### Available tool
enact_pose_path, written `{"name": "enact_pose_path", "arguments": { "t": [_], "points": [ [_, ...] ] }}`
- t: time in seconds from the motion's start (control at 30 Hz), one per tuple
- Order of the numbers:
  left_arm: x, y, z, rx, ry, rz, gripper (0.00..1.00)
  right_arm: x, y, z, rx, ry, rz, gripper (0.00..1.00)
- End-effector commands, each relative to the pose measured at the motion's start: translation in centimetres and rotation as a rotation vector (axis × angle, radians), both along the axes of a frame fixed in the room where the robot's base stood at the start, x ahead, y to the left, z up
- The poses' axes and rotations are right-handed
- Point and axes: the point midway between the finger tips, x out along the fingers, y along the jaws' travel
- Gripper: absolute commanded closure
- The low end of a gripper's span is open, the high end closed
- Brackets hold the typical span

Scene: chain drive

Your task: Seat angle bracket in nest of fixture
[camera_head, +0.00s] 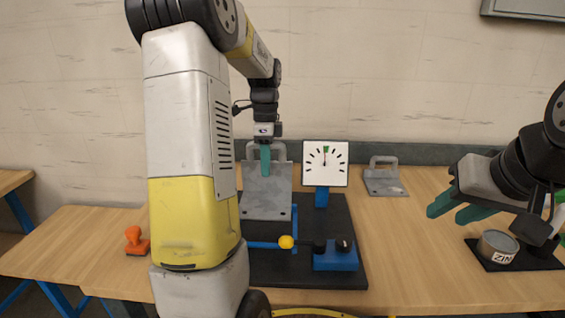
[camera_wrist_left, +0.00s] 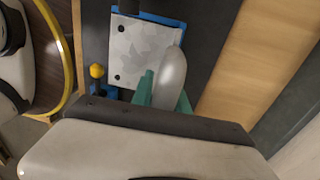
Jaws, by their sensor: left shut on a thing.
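A grey angle bracket (camera_head: 266,200) with a loop handle is over the back of the fixture's dark base (camera_head: 335,270). My left gripper (camera_head: 265,168) is shut on its handle. In the left wrist view the handle (camera_wrist_left: 173,75) is between the teal fingers (camera_wrist_left: 163,95), and the bracket's plate (camera_wrist_left: 143,50) shows dark holes. A blue edge of the nest (camera_wrist_left: 165,19) shows beside the plate; most of the nest is hidden beneath it. I cannot tell whether the plate touches the nest.
A dial on a blue post (camera_head: 325,163) stands right of the bracket. A yellow-knobbed lever (camera_head: 286,242) and blue block (camera_head: 335,257) are at the base's front. A second bracket (camera_head: 386,184) lies behind right. An orange stamp (camera_head: 136,241) is left; a ZIN tin (camera_head: 497,247) is right.

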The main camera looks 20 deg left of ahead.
Motion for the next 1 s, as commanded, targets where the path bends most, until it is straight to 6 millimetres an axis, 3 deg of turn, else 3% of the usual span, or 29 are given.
{"name": "enact_pose_path", "arguments": {
  "t": [1.0],
  "points": [
    [0.1,0.0,-5.6,0.001,-0.002,0.000,1.00,0.0,0.0,0.0,0.000,0.000,0.000,0.64]
  ]
}}
